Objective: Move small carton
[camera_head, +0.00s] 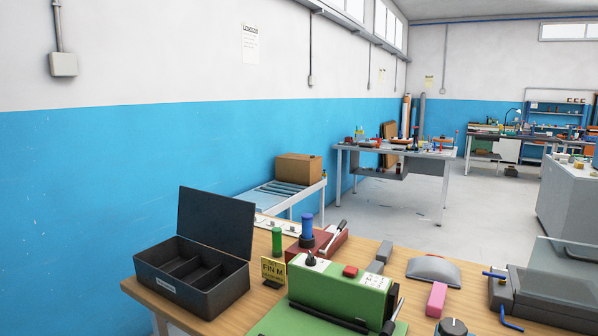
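A small brown carton (299,168) sits on the far end of a low roller table (272,192) against the blue wall, beyond the wooden workbench. It looks closed and upright. Neither of my grippers shows in the head view, so nothing of mine is seen near the carton.
The wooden workbench (222,324) fills the foreground. On it are an open black compartment box (195,262), a green device (335,292), a pink block (436,299) and a grey machine (545,298). A white table (398,151) with tools stands farther back. Grey floor (390,205) is open between them.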

